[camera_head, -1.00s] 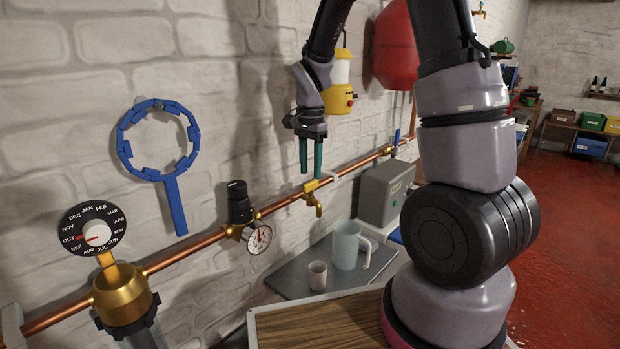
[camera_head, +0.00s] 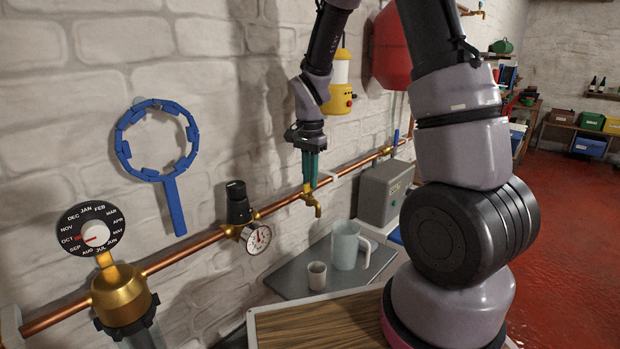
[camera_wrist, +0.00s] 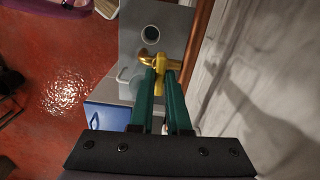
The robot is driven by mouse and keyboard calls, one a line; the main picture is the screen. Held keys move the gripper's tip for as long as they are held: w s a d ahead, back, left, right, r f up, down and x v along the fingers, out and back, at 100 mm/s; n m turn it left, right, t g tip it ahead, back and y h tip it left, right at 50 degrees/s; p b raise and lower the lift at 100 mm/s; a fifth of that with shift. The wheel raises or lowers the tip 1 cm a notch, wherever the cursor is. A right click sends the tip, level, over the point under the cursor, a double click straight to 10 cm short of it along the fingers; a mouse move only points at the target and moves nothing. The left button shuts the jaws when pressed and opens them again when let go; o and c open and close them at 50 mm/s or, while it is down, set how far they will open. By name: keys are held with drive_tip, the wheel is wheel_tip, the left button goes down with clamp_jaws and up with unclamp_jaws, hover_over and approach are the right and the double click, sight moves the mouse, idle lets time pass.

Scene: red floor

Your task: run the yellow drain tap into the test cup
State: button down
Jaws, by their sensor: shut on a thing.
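The yellow drain tap (camera_head: 314,205) is on the copper pipe, its spout hanging down. My gripper (camera_head: 309,187) points down from above, its green fingers shut on the tap's handle. In the wrist view the fingers (camera_wrist: 166,76) have the yellow handle between them, and the tap's brass body (camera_wrist: 148,61) shows just past the tips. A small pale cup (camera_head: 316,276), apparently the test cup, stands upright on the grey surface below the tap. Its round opening (camera_wrist: 151,34) shows in the wrist view. I cannot tell whether water runs.
A pale jug with a handle (camera_head: 346,246) stands right of the cup. A pressure gauge (camera_head: 258,240) and black-capped valve (camera_head: 239,203) sit left on the pipe. A grey box (camera_head: 383,194) is to the right. A yellow lantern (camera_head: 340,88) hangs above, near my arm.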

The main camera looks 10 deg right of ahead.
drive_tip(key=n, duration=0.3)
drive_tip(key=c, duration=0.9)
unclamp_jaws()
wheel_tip(320, 180, up, 11)
drive_tip(key=shift+f, duration=0.1)
